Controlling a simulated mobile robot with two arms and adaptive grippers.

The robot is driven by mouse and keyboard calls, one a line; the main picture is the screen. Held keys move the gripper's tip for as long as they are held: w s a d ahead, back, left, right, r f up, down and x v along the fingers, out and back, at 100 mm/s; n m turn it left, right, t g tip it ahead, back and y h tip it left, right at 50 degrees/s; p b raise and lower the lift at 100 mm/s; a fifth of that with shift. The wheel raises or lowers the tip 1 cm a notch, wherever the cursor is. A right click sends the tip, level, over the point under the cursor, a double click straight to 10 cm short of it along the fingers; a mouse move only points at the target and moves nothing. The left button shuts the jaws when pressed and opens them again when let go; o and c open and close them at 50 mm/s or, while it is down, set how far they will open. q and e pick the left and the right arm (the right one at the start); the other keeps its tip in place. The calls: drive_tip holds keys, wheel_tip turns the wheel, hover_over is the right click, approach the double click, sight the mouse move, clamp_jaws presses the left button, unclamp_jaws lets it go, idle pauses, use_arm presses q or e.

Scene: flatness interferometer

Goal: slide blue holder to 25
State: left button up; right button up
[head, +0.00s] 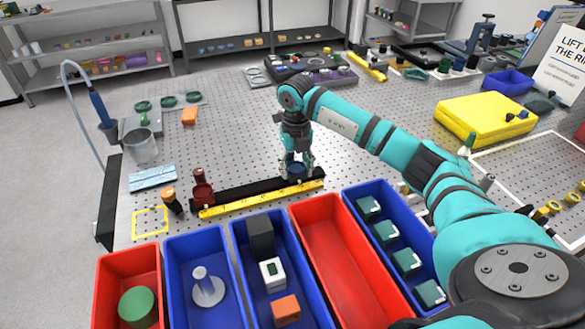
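The blue holder (297,172) is a small dark blue piece at the right part of a black rail. The black rail (245,189) lies on the perforated table, with a yellow scale strip (258,200) along its front edge; its numbers are too small to read. A dark red holder (202,188) stands at the rail's left end. My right gripper (297,168) points down at the blue holder, its fingers on either side of it. Whether the fingers touch it I cannot tell. My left gripper is not in view.
Red and blue bins stand along the front, including an empty red bin (335,235) and a blue bin with teal blocks (412,275). A yellow box (486,117) sits at the right. A glass beaker (142,147) stands at the left. The table behind the rail is mostly clear.

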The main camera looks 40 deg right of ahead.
sight(296, 168)
drive_tip(key=o, duration=0.5)
wheel_tip(296, 168, up, 12)
drive_tip(key=shift+r, duration=0.1)
